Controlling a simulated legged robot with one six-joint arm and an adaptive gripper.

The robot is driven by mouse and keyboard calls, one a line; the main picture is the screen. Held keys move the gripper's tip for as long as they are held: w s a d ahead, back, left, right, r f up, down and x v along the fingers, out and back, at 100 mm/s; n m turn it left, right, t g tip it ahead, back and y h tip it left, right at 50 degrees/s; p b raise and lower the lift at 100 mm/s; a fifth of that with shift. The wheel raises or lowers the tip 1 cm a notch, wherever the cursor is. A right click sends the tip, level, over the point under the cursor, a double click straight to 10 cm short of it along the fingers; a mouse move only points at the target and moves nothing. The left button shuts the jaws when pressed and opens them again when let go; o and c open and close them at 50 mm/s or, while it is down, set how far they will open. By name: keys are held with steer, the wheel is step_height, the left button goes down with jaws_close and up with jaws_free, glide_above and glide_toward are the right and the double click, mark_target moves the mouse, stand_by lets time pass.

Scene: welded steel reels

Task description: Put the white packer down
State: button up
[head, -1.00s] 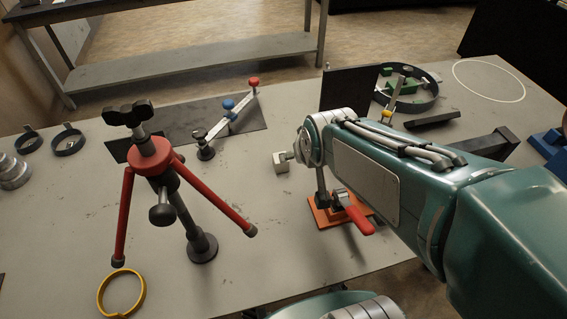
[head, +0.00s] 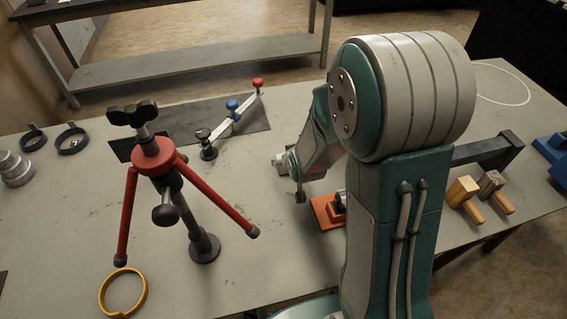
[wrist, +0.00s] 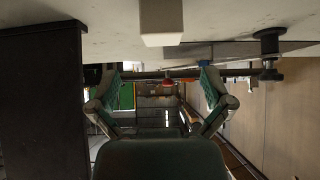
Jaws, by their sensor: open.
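The white packer (head: 279,160) is a small pale block on the grey table, just left of my wrist in the head view. In the wrist view, which is upside down, the packer (wrist: 161,22) rests against the table surface at the top centre. My gripper (wrist: 160,78) is open, its two green and grey fingers spread wide with nothing held between them. The packer lies in line with the gap but apart from the fingers. In the head view my arm hides most of the gripper.
A red tripod stand (head: 153,155) is at left. An orange-based clamp (head: 328,212) is partly behind my arm. A bar with blue and red knobs (head: 232,117) lies behind the packer. A dark upright block (wrist: 40,100) fills the wrist view's left side. Mallets (head: 463,191) are at right.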

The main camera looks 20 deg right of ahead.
steer(key=shift+x, duration=4.25)
steer(key=shift+s+a+f, duration=0.1)
steer(key=shift+s+a, duration=0.05)
steer(key=shift+s, duration=0.05)
steer(key=c, duration=1.3)
